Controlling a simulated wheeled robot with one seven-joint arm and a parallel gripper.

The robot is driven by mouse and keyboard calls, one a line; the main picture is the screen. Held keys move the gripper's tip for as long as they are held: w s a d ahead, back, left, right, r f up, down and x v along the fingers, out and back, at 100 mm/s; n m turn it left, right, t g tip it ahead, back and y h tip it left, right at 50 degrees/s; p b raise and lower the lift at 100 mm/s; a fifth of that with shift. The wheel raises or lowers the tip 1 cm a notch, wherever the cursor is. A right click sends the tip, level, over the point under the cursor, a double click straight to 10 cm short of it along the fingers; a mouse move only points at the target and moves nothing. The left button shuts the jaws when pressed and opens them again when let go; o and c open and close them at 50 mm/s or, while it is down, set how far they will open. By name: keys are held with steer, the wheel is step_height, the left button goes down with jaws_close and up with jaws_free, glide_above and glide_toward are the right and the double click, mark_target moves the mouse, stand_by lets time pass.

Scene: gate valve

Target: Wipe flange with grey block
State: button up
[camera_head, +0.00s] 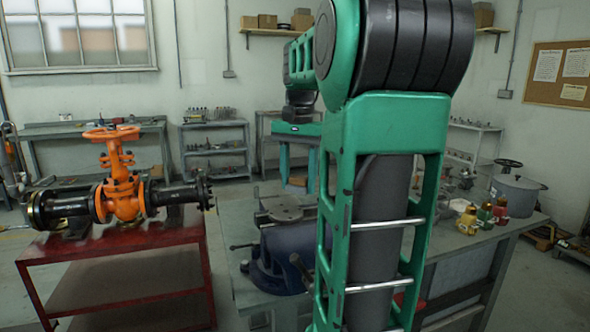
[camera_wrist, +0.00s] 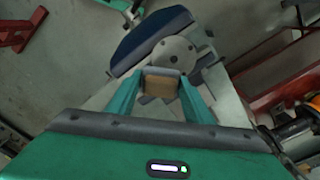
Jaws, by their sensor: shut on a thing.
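My gripper (camera_wrist: 160,88) is shut on a small block (camera_wrist: 158,87), which looks brownish with a grey edge in the wrist view. In the head view my gripper (camera_head: 298,172) hangs fingers down above and beyond the vise, with the small block between its tips. The flange (camera_head: 286,213) is a round grey disc with holes, lying flat on top of the blue vise (camera_head: 279,262). The flange also shows in the wrist view (camera_wrist: 178,53), just past the block. The block appears apart from the flange. My arm covers part of the bench right of the vise.
A grey workbench (camera_head: 480,240) carries the vise, a pot (camera_head: 515,196) and several small bottles (camera_head: 485,215). On the left, a red table (camera_head: 110,262) holds the orange gate valve (camera_head: 122,190). Shelves stand along the back wall. Air above the flange looks free.

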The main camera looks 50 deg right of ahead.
steer(key=shift+r, duration=1.55)
